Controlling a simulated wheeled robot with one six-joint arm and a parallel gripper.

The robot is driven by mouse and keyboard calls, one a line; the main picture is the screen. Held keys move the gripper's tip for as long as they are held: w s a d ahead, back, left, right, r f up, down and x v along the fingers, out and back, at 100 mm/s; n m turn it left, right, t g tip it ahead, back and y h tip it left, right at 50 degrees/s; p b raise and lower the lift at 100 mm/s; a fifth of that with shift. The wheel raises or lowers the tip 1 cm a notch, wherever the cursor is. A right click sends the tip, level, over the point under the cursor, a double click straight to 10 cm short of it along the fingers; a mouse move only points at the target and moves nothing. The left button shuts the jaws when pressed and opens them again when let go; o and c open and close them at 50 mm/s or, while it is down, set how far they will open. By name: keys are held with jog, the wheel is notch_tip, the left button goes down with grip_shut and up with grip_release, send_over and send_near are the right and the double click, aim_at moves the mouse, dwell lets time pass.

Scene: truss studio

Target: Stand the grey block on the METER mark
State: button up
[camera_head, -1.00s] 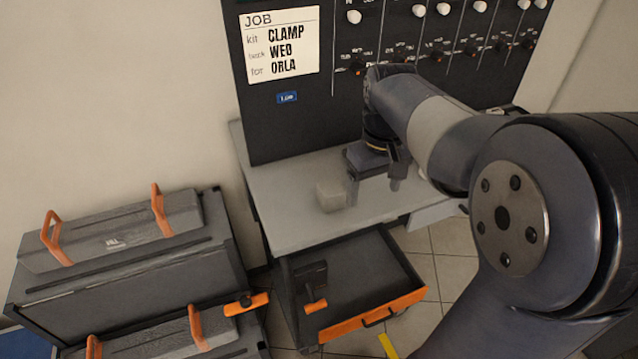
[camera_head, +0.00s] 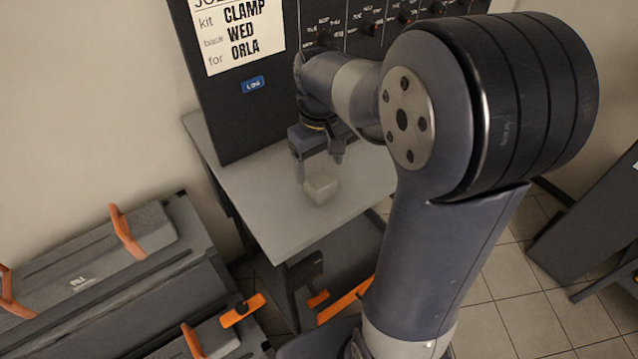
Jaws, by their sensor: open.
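The grey block (camera_head: 321,188) sits on the light grey bench top (camera_head: 250,195). My gripper (camera_head: 318,166) is open, pointing down, with its two fingers apart and nothing visibly held. It is just behind the block in the picture; I cannot tell its exact height or whether a finger touches the block. I see no METER mark on the visible bench top; my arm hides the bench's right part.
A dark panel (camera_head: 240,120) with knobs, a job card (camera_head: 238,38) and a blue label (camera_head: 252,85) rises behind the bench. Grey cases with orange handles (camera_head: 127,232) stand left.

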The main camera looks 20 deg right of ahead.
aim_at(320, 178)
jog(key=shift+s+f+p, duration=0.15)
jog(key=shift+f+p, duration=0.4)
jog(key=shift+f, duration=2.05)
jog(key=c, duration=1.2)
